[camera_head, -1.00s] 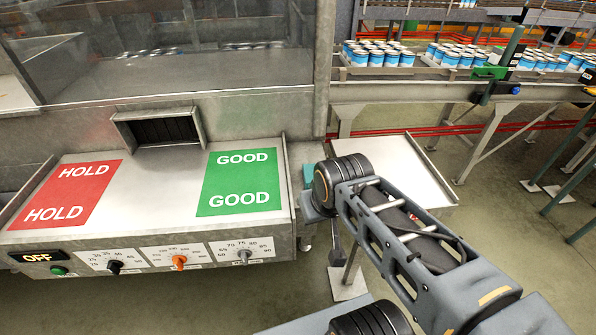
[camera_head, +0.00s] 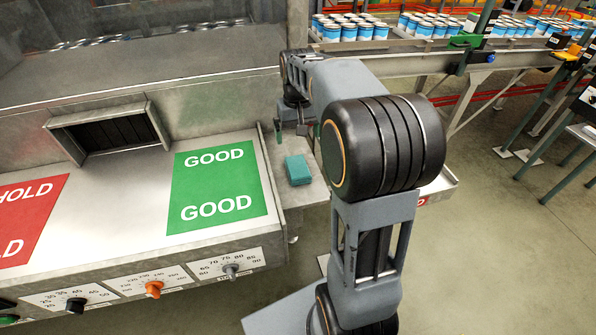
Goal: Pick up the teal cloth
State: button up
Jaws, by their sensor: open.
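The teal cloth (camera_head: 298,170) is a small folded block. It lies on a narrow grey ledge (camera_head: 312,190) just right of the bench with the green GOOD panel. My gripper (camera_head: 290,130) is above and beyond the cloth in the picture, with its fingers pointing down. It is open and apart from the cloth. My arm hides part of the area to the right of the cloth.
The bench carries a green GOOD panel (camera_head: 212,183) and a red HOLD panel (camera_head: 25,220), with knobs along its front. The metal housing (camera_head: 150,75) stands close behind my gripper. A conveyor with several cans (camera_head: 350,27) runs at the back right.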

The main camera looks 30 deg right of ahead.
aim_at(298, 166)
notch_tip(298, 166, down, 8)
jog(key=shift+r, duration=0.15)
jog(key=shift+f+p, duration=0.6)
jog(key=shift+f, duration=2.05)
jog(key=c, duration=1)
